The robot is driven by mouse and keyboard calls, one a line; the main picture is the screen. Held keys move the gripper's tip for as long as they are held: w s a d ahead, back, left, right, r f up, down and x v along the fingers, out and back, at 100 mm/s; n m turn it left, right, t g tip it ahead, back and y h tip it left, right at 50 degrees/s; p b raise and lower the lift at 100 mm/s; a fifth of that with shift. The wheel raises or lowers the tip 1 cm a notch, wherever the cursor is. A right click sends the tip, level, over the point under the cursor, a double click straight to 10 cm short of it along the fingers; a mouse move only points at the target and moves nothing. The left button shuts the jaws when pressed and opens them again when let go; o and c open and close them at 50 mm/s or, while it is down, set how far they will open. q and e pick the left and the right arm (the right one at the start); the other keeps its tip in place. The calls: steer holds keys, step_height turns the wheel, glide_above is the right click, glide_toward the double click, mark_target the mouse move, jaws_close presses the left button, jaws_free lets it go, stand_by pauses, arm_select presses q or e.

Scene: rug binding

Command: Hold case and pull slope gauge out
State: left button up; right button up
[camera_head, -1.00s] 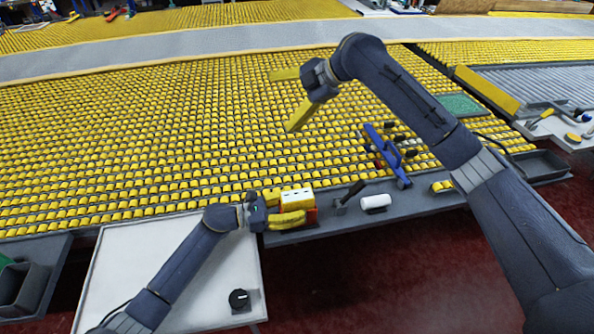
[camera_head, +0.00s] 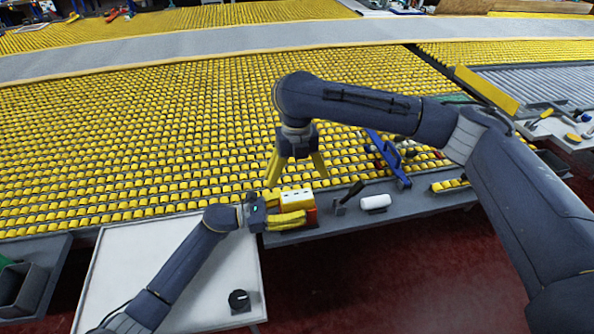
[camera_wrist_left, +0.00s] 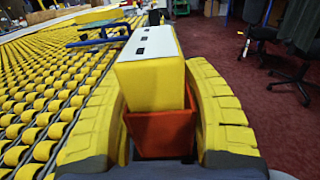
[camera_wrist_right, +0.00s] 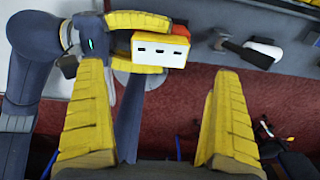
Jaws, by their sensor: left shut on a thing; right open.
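The slope gauge (camera_wrist_left: 150,68) is a yellow block with a white top with dark slots. It stands in the orange-red case (camera_wrist_left: 160,132), its upper part sticking out. My left gripper (camera_head: 292,212) is shut with its yellow fingers on both sides of the case, at the grey ledge. In the right wrist view the gauge's white top (camera_wrist_right: 160,50) shows above and between my right gripper's fingers (camera_wrist_right: 160,85). My right gripper (camera_head: 296,172) is open and empty, its fingers pointing down just above the gauge.
On the ledge right of the case are a dark-handled tool (camera_head: 347,198) and a white cylinder (camera_head: 375,202). A blue frame (camera_head: 388,158) stands farther right. Yellow roller rows fill the back.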

mark_target(297, 195)
step_height(297, 195, down, 10)
steer(key=shift+f, duration=0.25)
stand_by(0.3)
steer(key=c, duration=1.2)
steer(key=shift+r, duration=4.2)
steer(key=shift+c, duration=0.3)
arm_select(q)
steer(key=o, duration=1.2)
